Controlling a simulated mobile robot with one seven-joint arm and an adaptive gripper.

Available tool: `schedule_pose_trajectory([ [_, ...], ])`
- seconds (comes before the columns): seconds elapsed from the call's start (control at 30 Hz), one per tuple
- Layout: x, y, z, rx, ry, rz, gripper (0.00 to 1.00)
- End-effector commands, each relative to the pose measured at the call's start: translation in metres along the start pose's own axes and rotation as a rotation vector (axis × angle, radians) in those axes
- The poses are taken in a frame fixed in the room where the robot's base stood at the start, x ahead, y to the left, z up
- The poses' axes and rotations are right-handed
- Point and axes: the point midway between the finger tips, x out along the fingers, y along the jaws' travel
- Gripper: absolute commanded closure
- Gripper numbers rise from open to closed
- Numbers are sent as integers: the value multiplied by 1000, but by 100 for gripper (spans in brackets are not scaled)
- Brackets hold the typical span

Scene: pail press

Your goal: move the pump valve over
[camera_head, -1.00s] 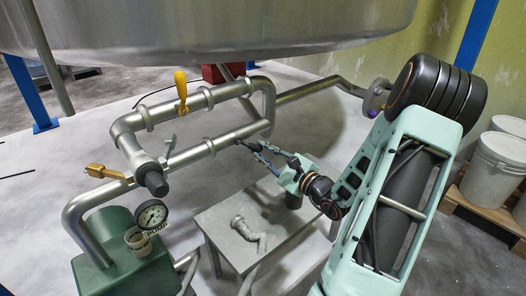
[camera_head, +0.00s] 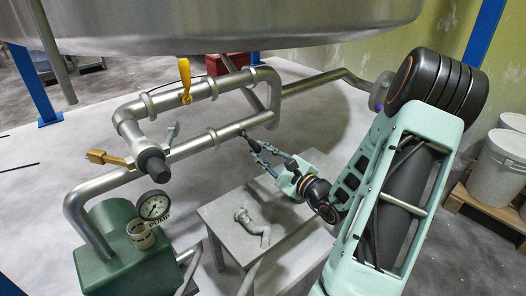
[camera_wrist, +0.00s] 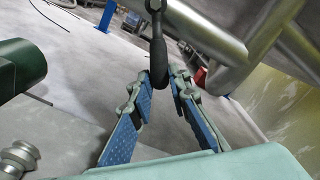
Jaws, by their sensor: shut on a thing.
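My gripper (camera_wrist: 161,82) is shut on the lower end of a dark grey valve handle (camera_wrist: 158,50), which hangs between the fingertips in the wrist view. In the head view my gripper (camera_head: 251,143) reaches to the lower steel pipe (camera_head: 195,146), where the handle looks small and dark. A green pump (camera_head: 120,258) with a gauge (camera_head: 154,206) and a label reading PUMP stands at lower left. A yellow handle (camera_head: 185,80) hangs on the upper pipe. No label shows on the held handle.
A grey stand (camera_head: 222,213) carries a loose pipe fitting (camera_head: 250,227) below my gripper. A large steel tank (camera_head: 210,25) overhangs the pipes. White pails (camera_head: 492,172) stand on a pallet at right. The floor behind the pipes is mostly clear.

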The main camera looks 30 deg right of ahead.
Motion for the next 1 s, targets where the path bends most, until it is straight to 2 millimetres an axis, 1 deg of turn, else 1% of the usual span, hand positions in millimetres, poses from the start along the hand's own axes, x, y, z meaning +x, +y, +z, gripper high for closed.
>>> schedule_pose_trajectory([
  [0.03,0,7,1,0,-2,5,97],
  [0.2,0,17,4,0,-3,6,96],
  [0.57,0,17,6,-1,-5,5,96],
  [1.0,1,36,21,-3,-11,4,94],
])
